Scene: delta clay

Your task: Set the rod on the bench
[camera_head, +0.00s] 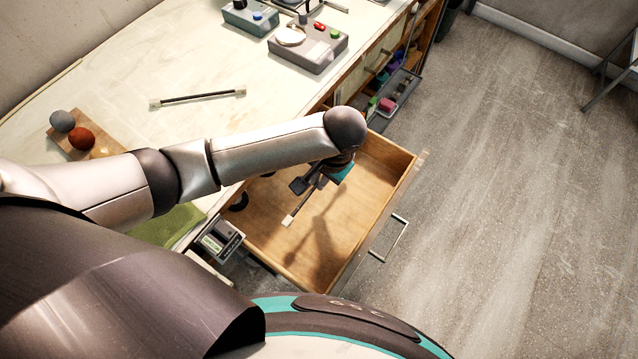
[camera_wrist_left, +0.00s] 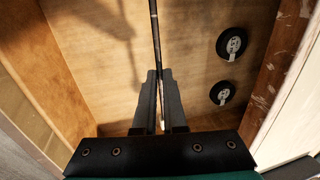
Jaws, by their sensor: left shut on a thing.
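My left gripper (camera_head: 308,184) is over the open wooden drawer (camera_head: 375,190) and is shut on a thin dark rod with a pale end (camera_head: 289,219). In the left wrist view the rod (camera_wrist_left: 154,35) runs between the two fingers (camera_wrist_left: 158,82). My forearm and hand hide part of it in the head view. A shadow lies on the drawer floor below, apart from the rod. The pale bench top (camera_head: 190,60) is to the left of the drawer. Another dark rod with pale ends (camera_head: 197,97) lies on it. My right gripper is not in view.
Two black discs (camera_wrist_left: 231,43) lie in the drawer along one side. A wooden board (camera_head: 103,148) with a grey ball (camera_head: 62,121) and a red-brown ball (camera_head: 81,138) is on the bench. Grey boxes (camera_head: 307,48) stand at the back. The bench around the lying rod is clear.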

